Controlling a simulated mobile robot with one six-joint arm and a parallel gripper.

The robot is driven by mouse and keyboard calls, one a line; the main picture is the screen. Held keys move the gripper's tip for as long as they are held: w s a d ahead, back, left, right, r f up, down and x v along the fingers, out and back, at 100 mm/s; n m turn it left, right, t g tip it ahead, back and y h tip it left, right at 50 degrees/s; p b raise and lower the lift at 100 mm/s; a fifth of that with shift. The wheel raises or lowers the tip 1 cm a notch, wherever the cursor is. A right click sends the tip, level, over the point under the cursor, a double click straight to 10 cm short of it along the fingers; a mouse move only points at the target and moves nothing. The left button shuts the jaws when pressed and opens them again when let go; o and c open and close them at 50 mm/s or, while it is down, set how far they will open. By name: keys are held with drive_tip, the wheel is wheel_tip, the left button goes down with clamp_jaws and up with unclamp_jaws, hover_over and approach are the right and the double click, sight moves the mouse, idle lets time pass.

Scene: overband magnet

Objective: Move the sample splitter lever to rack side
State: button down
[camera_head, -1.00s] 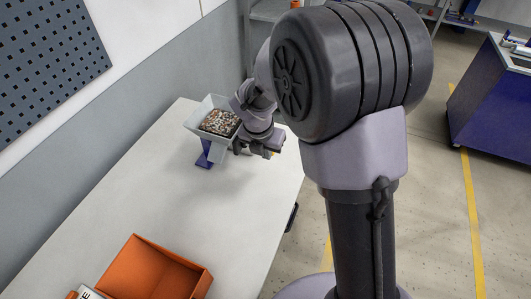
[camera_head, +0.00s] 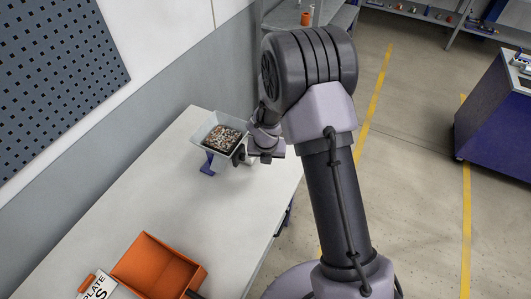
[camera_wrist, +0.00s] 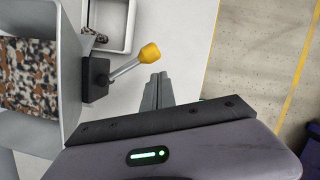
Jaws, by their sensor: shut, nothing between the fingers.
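The sample splitter (camera_head: 210,130) is a pale hopper full of brown, black and white grains, on a blue stand at the far part of the white bench. In the wrist view the hopper wall (camera_wrist: 72,62) is at the left. Its lever (camera_wrist: 125,69) is a metal rod with a yellow knob (camera_wrist: 150,53), leaving a black pivot block and slanting up to the right. My gripper (camera_wrist: 158,78) is shut and empty, its fingertips just below and right of the knob. I cannot tell if they touch. In the head view my wrist is beside the hopper and the lever is not discernible.
A white tray (camera_wrist: 129,38) lies past the lever in the wrist view. An orange bin (camera_head: 157,268) and a lettered sign (camera_head: 97,287) are at the near end of the bench (camera_head: 150,215). The middle of the bench is clear. A blue cabinet (camera_head: 490,130) stands right.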

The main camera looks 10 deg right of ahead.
drive_tip(key=shift+w+d+p, duration=0.3)
drive_tip(key=shift+w+p, duration=0.15)
drive_tip(key=shift+p, duration=0.4)
